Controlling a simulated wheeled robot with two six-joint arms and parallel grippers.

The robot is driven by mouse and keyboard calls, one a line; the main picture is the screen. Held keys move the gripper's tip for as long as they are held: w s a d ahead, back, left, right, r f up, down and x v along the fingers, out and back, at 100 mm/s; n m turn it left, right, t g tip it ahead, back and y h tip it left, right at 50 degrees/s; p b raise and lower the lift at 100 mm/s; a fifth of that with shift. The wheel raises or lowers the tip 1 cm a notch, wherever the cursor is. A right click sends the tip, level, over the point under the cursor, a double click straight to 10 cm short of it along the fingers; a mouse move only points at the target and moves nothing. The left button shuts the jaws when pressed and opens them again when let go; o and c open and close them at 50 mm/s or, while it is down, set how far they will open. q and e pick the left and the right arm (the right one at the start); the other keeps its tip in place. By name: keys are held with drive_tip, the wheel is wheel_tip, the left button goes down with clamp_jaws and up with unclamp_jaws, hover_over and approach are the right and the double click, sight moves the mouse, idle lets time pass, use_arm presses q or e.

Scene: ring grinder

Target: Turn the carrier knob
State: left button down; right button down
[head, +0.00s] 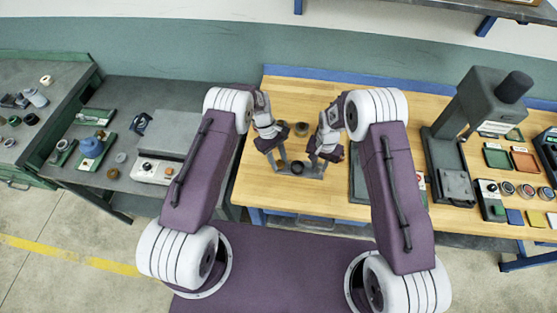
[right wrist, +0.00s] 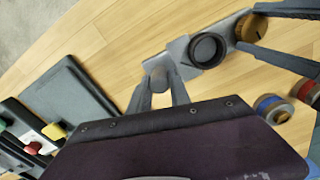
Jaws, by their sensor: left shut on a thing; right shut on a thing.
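The grey carrier (right wrist: 178,52) lies on or just over the wooden table, with a black round cup (right wrist: 207,48) in its middle; the cup also shows in the head view (head: 297,168). The carrier knob (right wrist: 252,27), brown and ribbed, sits at one end. My left gripper (head: 281,160) has its dark fingers on both sides of the knob. My right gripper (right wrist: 160,78) is shut on the grey end of the carrier, which its fingers partly hide; it also shows in the head view (head: 314,167).
Two small round parts (head: 302,128) stand on the table behind the carrier. A dark flat tray (head: 358,180) lies right of it, partly behind my right arm. A tall grey press (head: 480,110) stands further right. Grey side benches hold parts and a control box (head: 155,169) at left.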

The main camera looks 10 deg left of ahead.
idle(0.3)
use_arm(q)
drive_tip(key=c, duration=1)
unclamp_jaws()
drive_tip(key=shift+o, duration=0.2)
drive_tip(key=v, duration=1.2)
